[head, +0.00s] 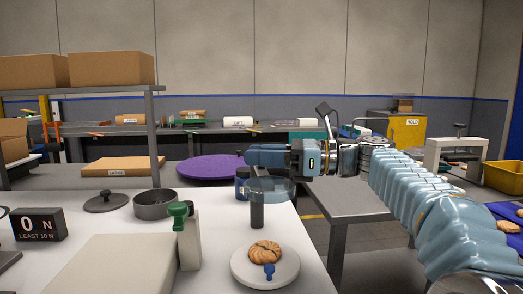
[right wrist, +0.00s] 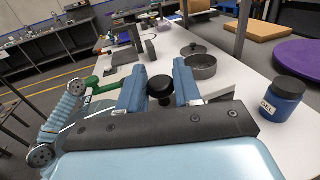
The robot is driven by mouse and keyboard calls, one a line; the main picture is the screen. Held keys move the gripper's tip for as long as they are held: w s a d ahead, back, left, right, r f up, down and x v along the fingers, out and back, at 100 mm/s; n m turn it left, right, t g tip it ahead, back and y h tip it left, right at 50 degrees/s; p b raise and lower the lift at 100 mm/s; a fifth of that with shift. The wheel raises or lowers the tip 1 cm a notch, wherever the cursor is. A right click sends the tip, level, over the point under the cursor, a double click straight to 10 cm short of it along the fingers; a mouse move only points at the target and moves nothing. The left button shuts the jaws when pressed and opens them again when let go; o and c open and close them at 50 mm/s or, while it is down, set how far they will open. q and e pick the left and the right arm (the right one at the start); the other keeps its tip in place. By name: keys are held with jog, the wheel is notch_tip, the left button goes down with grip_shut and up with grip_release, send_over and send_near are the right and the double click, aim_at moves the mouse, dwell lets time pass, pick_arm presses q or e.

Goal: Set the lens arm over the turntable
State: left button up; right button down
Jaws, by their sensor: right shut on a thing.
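The lens arm shows in the head view as a pale, see-through round lens (head: 272,190) beside a dark upright post (head: 257,214). The turntable looks to be the white round plate (head: 240,275) with a biscuit (head: 265,251) and a small blue piece (head: 269,270) on it, in front of the lens. My right gripper (head: 252,156) is just above the lens, pointing left. In the right wrist view its fingers (right wrist: 160,88) are closed about a black round knob (right wrist: 160,84), which seems to belong to the lens arm; the join is hidden. My left gripper is out of view.
A green-topped handle (head: 180,210) on a white block stands left of the plate. A blue gel jar (right wrist: 284,98) stands close to my right gripper. A grey pot (head: 155,204), a lid (head: 105,201) and a force display (head: 39,227) are further left. A purple disc (head: 210,167) lies behind.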

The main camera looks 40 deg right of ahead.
jog(key=shift+r, duration=0.1)
jog(key=c, duration=0.9)
grip_release()
jog(key=shift+d, duration=0.1)
jog(key=v, duration=1.4)
jog(key=shift+w, duration=0.15)
